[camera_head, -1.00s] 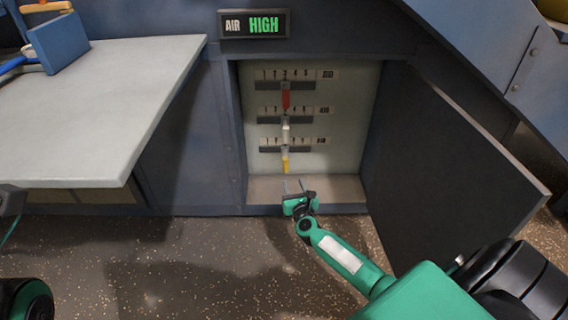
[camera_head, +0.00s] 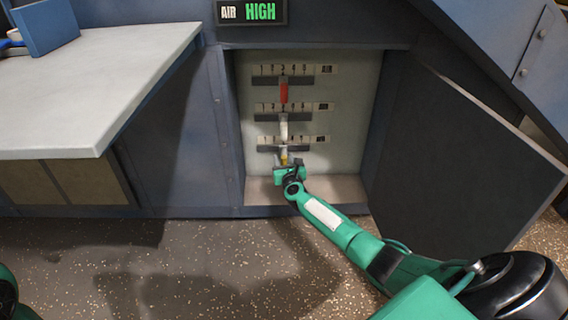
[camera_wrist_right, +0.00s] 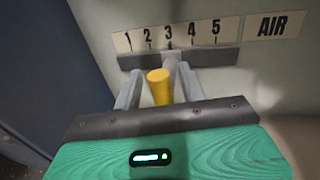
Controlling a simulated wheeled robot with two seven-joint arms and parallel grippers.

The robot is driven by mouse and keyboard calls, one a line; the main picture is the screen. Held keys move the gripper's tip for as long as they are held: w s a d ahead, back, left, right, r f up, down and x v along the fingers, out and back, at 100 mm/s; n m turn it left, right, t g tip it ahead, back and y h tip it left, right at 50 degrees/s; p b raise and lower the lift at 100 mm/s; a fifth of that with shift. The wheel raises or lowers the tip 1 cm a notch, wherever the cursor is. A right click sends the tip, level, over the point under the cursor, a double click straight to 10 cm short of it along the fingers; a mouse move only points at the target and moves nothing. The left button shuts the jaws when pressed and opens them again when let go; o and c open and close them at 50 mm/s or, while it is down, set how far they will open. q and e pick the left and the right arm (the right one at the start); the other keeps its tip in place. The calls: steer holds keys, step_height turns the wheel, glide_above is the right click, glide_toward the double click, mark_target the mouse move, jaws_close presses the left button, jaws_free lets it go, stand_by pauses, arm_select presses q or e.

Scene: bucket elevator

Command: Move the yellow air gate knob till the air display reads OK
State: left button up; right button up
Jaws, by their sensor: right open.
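The yellow air gate knob (camera_wrist_right: 160,87) sits at the lowest scale, marked 1 to 5 and AIR, with its stem at about 3. My right gripper (camera_wrist_right: 160,92) is open, with one finger on each side of the knob. In the head view the right gripper (camera_head: 288,166) covers much of the yellow knob (camera_head: 284,158). Whether a finger touches the knob cannot be told. My left gripper is not in view.
A red knob (camera_head: 284,93) and a white knob (camera_head: 284,128) hang from the two scales above. The dark cabinet door (camera_head: 465,165) stands open at the right. A grey table (camera_head: 90,95) is at the left.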

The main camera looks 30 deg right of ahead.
steer(key=shift+w, duration=0.1)
steer(key=shift+c, duration=0.2)
jaws_close()
steer(key=w+a, duration=0.1)
steer(key=a, duration=0.2)
steer(key=shift+w+b, duration=0.35)
steer(key=shift+w, duration=0.05)
steer(key=shift+o, duration=0.2)
jaws_free()
